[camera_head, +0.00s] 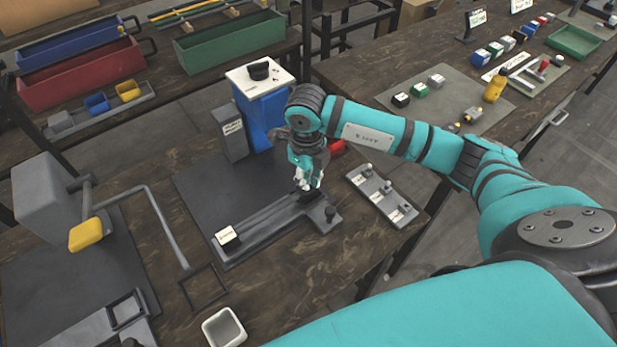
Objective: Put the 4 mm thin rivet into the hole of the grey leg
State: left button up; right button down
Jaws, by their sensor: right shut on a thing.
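My right gripper (308,184) points down over the far right end of a dark press fixture (262,226). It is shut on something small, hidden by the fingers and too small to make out. A dark block (303,195) lies right below the fingertips; I cannot tell whether they touch. The fixture has long grey bars running to a white labelled block (228,237) at its near left end. I cannot make out the grey leg or its hole for certain. A grey rack (372,203) with several small rivets and labels stands right of the gripper. My left gripper is not in view.
A blue bin with a white top (263,92) stands behind the fixture, beside a grey post (230,133). A grey press with a yellow pad (87,234) stands at left. A white cup (223,328) is at the front. A red thing (337,147) lies behind my wrist.

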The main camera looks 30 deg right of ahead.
jog(key=shift+f, duration=0.45)
jog(key=c, duration=1.4)
grip_release()
jog(key=shift+o, duration=0.2)
jog(key=shift+r, duration=0.2)
jog(key=shift+s+a+r, duration=0.1)
jog(key=shift+a+r, duration=0.05)
jog(key=shift+r, duration=3.8)
jog(key=shift+s, duration=0.1)
